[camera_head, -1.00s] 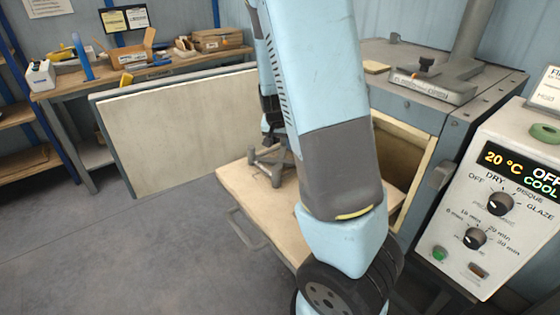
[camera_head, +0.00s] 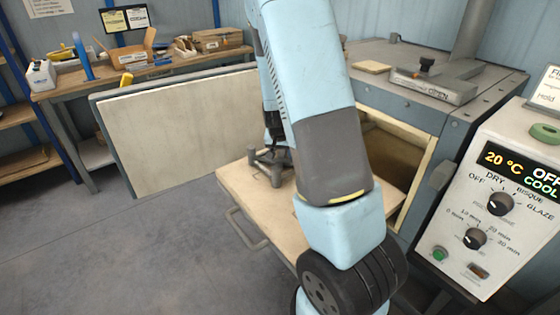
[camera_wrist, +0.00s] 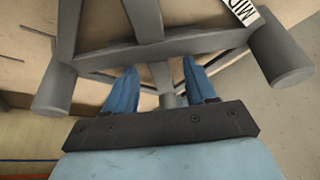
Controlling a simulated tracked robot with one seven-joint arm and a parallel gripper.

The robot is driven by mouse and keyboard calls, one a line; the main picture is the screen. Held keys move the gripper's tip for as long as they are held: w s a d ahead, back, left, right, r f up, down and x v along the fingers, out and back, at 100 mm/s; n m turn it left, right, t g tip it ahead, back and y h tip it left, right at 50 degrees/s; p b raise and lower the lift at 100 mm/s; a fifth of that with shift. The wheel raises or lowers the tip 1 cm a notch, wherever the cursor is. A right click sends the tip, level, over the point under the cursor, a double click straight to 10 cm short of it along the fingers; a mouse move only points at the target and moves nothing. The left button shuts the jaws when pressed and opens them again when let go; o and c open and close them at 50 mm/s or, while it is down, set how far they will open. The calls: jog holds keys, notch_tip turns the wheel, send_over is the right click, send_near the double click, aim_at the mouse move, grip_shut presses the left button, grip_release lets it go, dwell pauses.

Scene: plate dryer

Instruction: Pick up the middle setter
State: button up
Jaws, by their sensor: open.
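The setter (camera_wrist: 145,50) is a grey metal frame with beams and round feet; in the wrist view, part of a label reading "MID" is at its upper right. In the head view, the setter (camera_head: 264,164) rests on the pale pulled-out shelf (camera_head: 237,185), partly hidden by my arm. My gripper (camera_wrist: 160,84) is open, its two blue fingers apart on either side of a short grey post of the setter. Whether they touch it, I cannot tell.
The kiln (camera_head: 455,120) stands behind the shelf with its opening (camera_head: 395,150) exposed. Its open door (camera_head: 180,128) is at left. The control panel (camera_head: 490,215) is at right. A workbench (camera_head: 150,72) with tools is at the back left. Floor at lower left is clear.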

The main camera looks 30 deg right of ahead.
jog(key=shift+x, duration=0.8)
jog(key=shift+c, duration=0.2)
grip_shut()
dwell(0.8)
